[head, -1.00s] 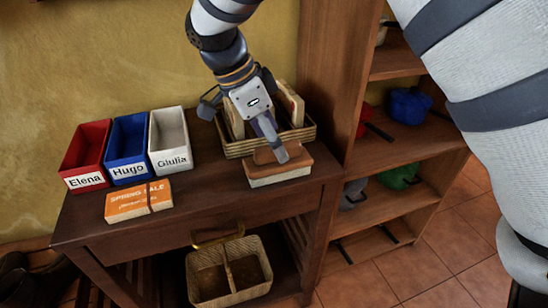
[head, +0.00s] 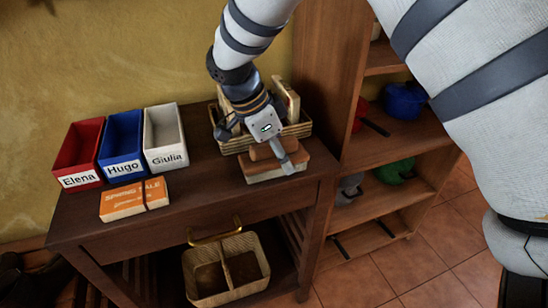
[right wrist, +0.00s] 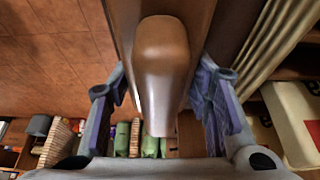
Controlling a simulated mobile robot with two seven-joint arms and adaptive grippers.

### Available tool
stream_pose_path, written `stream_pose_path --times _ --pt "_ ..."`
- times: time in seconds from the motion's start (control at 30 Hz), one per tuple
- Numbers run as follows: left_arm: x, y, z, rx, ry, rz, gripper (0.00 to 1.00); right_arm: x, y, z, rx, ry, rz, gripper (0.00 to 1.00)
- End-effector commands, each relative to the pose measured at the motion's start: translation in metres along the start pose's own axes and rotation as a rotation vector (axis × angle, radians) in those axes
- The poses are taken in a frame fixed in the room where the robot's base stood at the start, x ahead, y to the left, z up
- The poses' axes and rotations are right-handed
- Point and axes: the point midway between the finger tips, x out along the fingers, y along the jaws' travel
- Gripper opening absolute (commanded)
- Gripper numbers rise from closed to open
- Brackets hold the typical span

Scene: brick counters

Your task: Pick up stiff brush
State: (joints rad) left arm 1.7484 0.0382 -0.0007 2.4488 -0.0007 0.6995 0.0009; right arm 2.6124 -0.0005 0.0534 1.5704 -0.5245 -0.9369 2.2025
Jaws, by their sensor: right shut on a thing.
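The stiff brush (head: 262,168), a brown wooden block with a raised rounded grip and a pale bristle layer underneath, lies on the right end of the dark wooden table (head: 200,195). My right gripper (head: 281,158) comes down on it from above in the head view. In the right wrist view, the brush's smooth brown grip (right wrist: 163,65) stands between the two fingers, one on each side. The right gripper is shut on the brush. The finger contacts are partly hidden. My left gripper is not in view.
A tan wicker basket (head: 299,129) with upright items stands just behind the brush. Red (head: 77,158), blue (head: 122,150) and white (head: 164,140) bins and an orange box (head: 133,199) are to the left. A wooden shelf (head: 385,145) rises at the right.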

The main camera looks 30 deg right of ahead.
Motion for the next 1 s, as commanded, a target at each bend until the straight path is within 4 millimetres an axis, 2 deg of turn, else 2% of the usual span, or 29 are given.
stream_pose_path --times 0.23,0.33,0.4,0.6,0.8,1.0 --pt "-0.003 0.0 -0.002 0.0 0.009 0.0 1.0 -0.006 0.0 -0.003 0.001 0.0 -0.002 0.1" --pt "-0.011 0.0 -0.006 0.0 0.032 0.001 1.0 -0.021 -0.001 -0.009 0.004 0.0 -0.009 0.1" --pt "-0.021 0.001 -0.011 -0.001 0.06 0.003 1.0 -0.04 -0.001 -0.016 0.006 -0.001 -0.015 0.1" --pt "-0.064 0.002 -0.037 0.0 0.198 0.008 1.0 -0.114 0.033 -0.008 0.01 -0.005 -0.036 0.1" --pt "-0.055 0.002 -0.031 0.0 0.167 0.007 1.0 -0.138 0.071 0.029 -0.002 0.003 -0.004 0.1" --pt "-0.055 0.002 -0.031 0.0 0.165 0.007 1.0 -0.157 0.091 0.044 0.0 0.001 0.0 0.1"
